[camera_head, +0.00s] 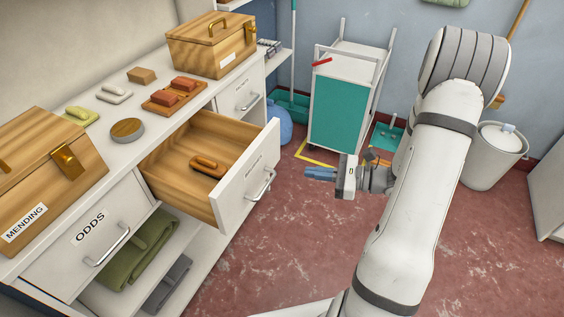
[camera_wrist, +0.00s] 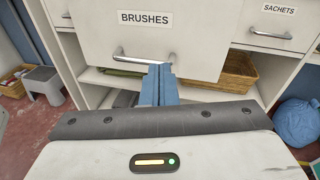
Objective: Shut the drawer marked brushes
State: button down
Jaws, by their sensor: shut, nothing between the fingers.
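The brushes drawer (camera_head: 249,178) is pulled well out from the counter in the head view, with its white front and metal handle facing right. A brown brush (camera_head: 208,166) lies inside on the wooden floor. The wrist view shows the drawer front (camera_wrist: 190,45) straight ahead, labelled BRUSHES, with its bar handle (camera_wrist: 145,57) at the lower middle. My gripper (camera_head: 308,174) is in the air to the right of the drawer front, apart from it. Its blue fingers (camera_wrist: 158,78) are shut and empty, overlapping the handle's right part in the wrist view.
The ODDS drawer (camera_head: 88,236) is shut at left; the sachets drawer (camera_wrist: 270,24) is beyond. Wooden boxes (camera_head: 212,45), soap bars and a tin stand on the counter.

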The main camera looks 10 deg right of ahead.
jog(key=w+d+f+m+t, duration=0.2)
jog(key=d+f+m+t, duration=0.1)
jog(key=d+f, duration=0.1)
jog(key=b, duration=0.1)
send_near(272, 155)
jog(key=shift+m+t+h, duration=0.3)
jog(key=shift+h, duration=0.1)
jog(key=x, duration=0.6)
jog(key=shift+a+r, duration=0.2)
jog(key=shift+a, duration=0.35)
jog(key=shift+d, duration=0.1)
